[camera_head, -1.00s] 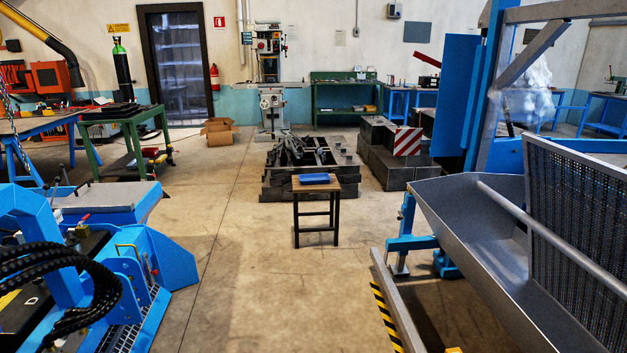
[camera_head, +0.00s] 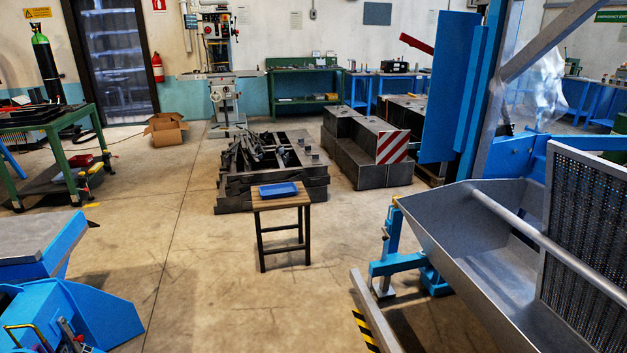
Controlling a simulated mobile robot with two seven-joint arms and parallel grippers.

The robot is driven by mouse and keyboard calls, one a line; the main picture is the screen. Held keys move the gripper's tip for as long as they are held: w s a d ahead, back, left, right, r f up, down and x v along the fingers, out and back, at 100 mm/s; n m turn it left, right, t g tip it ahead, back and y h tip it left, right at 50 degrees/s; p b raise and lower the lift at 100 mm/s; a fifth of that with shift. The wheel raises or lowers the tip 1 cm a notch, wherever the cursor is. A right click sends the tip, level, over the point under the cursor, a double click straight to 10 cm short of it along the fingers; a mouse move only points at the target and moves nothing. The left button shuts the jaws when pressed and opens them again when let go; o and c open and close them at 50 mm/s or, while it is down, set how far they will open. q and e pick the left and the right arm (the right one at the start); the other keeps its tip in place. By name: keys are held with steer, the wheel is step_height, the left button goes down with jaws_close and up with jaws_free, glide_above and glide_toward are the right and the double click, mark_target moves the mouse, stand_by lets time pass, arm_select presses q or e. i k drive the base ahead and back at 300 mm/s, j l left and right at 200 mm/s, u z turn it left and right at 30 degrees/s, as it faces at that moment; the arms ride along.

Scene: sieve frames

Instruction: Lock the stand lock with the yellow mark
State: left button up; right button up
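The sieve machine's grey hopper (camera_head: 470,230) stands at the right, with a mesh sieve frame (camera_head: 595,240) tilted up on it. A blue stand (camera_head: 393,262) with an upright post is beside the hopper's left end. A small yellow-orange spot (camera_head: 395,201) shows at the top of this post; I cannot tell whether it is the lock's mark. No lock handle can be made out clearly, so its state cannot be told. Neither of my grippers is in view.
A small wooden-topped stool (camera_head: 281,201) with a blue tray (camera_head: 278,190) stands mid-floor before dark metal blocks (camera_head: 368,150). Blue machinery (camera_head: 75,310) with a yellow handle fills the lower left. A grey beam (camera_head: 375,312) lies left of the hopper.

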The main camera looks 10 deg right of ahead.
mark_target(384, 229)
steer(key=i+u, duration=0.25)
steer(key=u, duration=0.2)
steer(key=i+l+u, duration=0.15)
steer(key=i+u, duration=0.25)
steer(key=k+u, duration=0.1)
steer(key=u, duration=9.95)
